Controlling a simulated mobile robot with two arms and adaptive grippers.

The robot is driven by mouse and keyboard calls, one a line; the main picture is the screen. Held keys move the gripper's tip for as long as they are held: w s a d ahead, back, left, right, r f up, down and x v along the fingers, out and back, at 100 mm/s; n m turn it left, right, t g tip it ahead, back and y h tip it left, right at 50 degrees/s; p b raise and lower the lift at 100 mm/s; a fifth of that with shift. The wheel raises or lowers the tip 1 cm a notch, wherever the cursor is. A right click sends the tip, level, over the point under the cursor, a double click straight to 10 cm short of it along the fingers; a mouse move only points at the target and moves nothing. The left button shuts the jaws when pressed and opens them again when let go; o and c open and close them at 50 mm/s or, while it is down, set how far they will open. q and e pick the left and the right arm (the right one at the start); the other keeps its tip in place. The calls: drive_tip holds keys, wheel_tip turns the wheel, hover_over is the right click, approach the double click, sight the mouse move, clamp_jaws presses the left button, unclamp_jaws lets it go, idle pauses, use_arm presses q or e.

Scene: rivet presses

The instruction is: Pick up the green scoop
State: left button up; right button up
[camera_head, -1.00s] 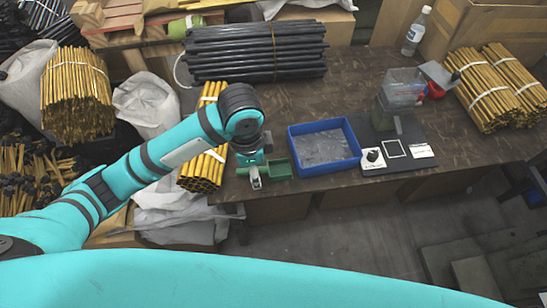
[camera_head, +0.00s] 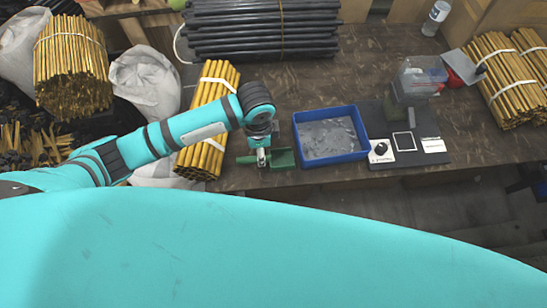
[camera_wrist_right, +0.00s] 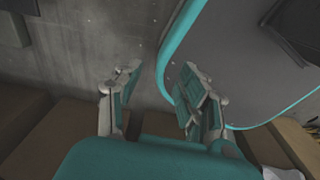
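The green scoop (camera_head: 282,158) lies near the front edge of the table, just left of the blue tray. Its handle points left. My left gripper (camera_head: 262,160) points down over the handle, right beside the scoop's bowl. It hides part of the handle, and whether its fingers are closed on it is too small to tell. In the right wrist view my right gripper (camera_wrist_right: 157,98) has its fingers apart with nothing between them. It hangs away from the scoop, over grey floor.
A blue tray (camera_head: 331,155) with grey pieces stands right of the scoop. A dark board (camera_head: 404,154) with a clear-topped device (camera_head: 419,78) is further right. A golden rod bundle (camera_head: 208,120) lies close on the left, black rods (camera_head: 262,30) behind. Bare table lies behind the tray.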

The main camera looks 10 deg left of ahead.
sight(266, 159)
use_arm(q)
drive_tip(key=shift+f, duration=0.95)
drive_tip(key=f, duration=0.3)
drive_tip(key=shift+a+f, duration=0.2)
drive_tip(key=shift+f, duration=0.15)
drive_tip(key=shift+w+f, duration=0.1)
drive_tip(key=shift+f, duration=0.25)
clamp_jaws()
use_arm(e)
drive_tip(key=shift+w+d+r, duration=0.1)
drive_tip(key=shift+w+r, duration=0.2)
drive_tip(key=shift+w, duration=0.45)
